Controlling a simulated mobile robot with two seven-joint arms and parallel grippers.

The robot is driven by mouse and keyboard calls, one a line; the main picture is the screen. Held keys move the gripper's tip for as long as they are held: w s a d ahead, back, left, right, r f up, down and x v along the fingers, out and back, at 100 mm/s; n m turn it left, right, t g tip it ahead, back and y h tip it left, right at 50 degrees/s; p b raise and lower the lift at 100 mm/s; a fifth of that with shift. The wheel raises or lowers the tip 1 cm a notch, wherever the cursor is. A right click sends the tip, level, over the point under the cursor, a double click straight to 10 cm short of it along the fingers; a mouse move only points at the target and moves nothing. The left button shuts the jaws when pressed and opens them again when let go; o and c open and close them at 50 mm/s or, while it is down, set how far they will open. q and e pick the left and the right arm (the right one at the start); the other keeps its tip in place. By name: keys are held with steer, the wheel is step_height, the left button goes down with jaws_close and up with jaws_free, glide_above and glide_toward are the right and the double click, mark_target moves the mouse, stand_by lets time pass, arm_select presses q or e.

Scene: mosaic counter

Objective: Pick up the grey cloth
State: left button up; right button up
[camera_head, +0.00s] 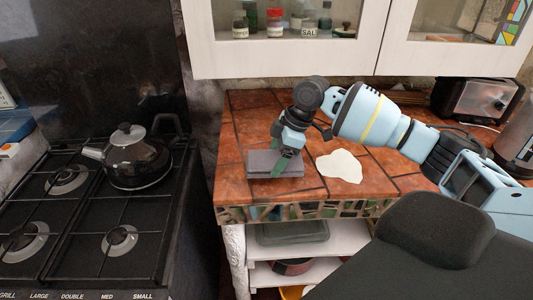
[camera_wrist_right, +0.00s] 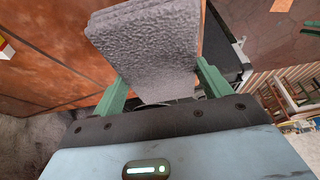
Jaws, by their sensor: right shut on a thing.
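The grey cloth (camera_head: 262,163) is a folded, flat stack at the front left of the tiled counter in the head view. My right gripper (camera_head: 288,152) reaches down over it and is shut on it. In the right wrist view the textured grey cloth (camera_wrist_right: 148,45) sits between the green fingers of my right gripper (camera_wrist_right: 160,88). Whether the cloth touches the counter is hard to tell. My left gripper is not in view.
A white, flat irregular patch (camera_head: 340,166) lies on the counter (camera_head: 385,185) right of the cloth. A toaster (camera_head: 474,98) stands at the back right. A stove with a kettle (camera_head: 137,158) is on the left. Cabinets (camera_head: 290,58) hang above.

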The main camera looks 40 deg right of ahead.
steer(key=s+d+r, duration=0.1)
steer(key=s+d, duration=0.1)
steer(key=s, duration=0.9)
steer(key=shift+s+d, duration=0.25)
steer(key=shift+s, duration=0.15)
steer(key=o, duration=0.3)
steer(key=shift+c, duration=0.8)
steer(key=shift+a+f, duration=0.1)
steer(key=shift+a, duration=0.2)
steer(key=w+a+m+h, duration=0.1)
steer(key=a+m, duration=0.2)
steer(key=a, duration=0.2)
steer(key=w+a+m+t+h, duration=0.1)
steer(key=w+a+m, duration=0.1)
steer(key=a+m, duration=0.2)
steer(key=w+a+r+m+t+h, duration=0.1)
steer(key=w+a+m, duration=0.1)
steer(key=a+m, duration=0.2)
steer(key=shift+a+h, duration=0.3)
steer(key=shift+a, duration=1.6)
steer(key=shift+s+d, duration=0.1)
